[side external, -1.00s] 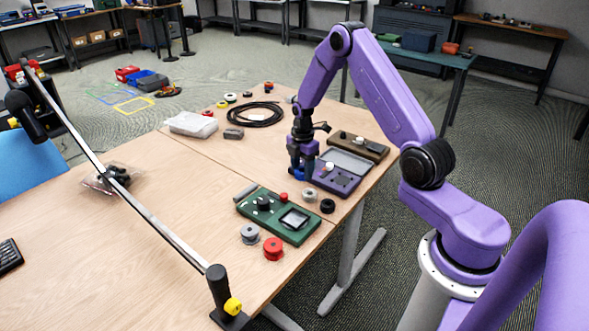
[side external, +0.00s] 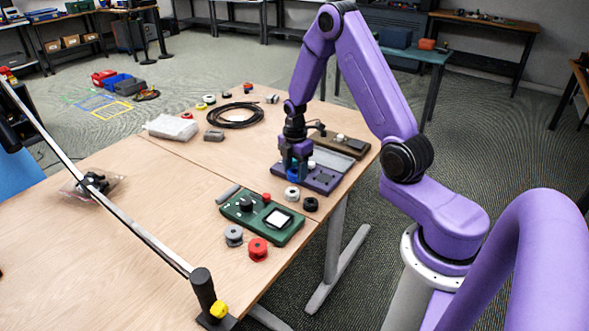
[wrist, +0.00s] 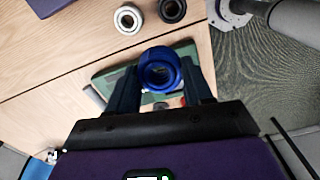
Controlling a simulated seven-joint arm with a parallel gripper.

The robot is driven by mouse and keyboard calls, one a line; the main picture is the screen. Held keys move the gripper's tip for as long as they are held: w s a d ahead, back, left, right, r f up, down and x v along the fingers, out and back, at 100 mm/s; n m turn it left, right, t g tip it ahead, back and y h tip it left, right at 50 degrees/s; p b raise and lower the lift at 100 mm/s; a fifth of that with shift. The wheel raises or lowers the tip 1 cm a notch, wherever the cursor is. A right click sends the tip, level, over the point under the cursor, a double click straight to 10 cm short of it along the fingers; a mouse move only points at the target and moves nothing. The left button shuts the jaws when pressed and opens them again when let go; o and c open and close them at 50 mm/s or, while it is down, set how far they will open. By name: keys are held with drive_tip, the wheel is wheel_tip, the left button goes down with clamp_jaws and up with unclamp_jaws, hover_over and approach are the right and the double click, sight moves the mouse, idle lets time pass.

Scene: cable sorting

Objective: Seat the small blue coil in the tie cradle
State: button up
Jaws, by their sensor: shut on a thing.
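The small blue coil (wrist: 146,66) is a ring held between the two dark fingers of my gripper (wrist: 160,80) in the wrist view. In the side view the blue coil (side external: 292,175) shows low at the tips of my gripper (side external: 294,170). It is at the left part of a purple fixture (side external: 325,186) with a grey plate and a small white piece. Whether the coil touches the fixture is hard to tell. No part can be singled out for certain as the tie cradle.
A green device (side external: 262,222) with a knob and a screen lies in front. White (side external: 291,194) and black (side external: 310,204) coils stand between it and the fixture; grey (side external: 234,235) and red (side external: 258,250) coils are near it. A brown box (side external: 345,145) lies behind.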

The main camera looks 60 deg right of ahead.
drive_tip(key=shift+s+d+f, duration=0.2)
drive_tip(key=shift+d+f, duration=0.8)
drive_tip(key=shift+d, duration=1.8)
drive_tip(key=shift+s+d+f, duration=0.15)
drive_tip(key=shift+d+f, duration=0.85)
drive_tip(key=shift+d, duration=1.75)
drive_tip(key=shift+s+d+f, duration=0.2)
drive_tip(key=shift+d+f, duration=0.8)
drive_tip(key=shift+d, duration=1.8)
drive_tip(key=shift+f, duration=1.75)
drive_tip(key=o, duration=1.5)
drive_tip(key=shift+w+r, duration=0.15)
drive_tip(key=shift+r, duration=3.35)
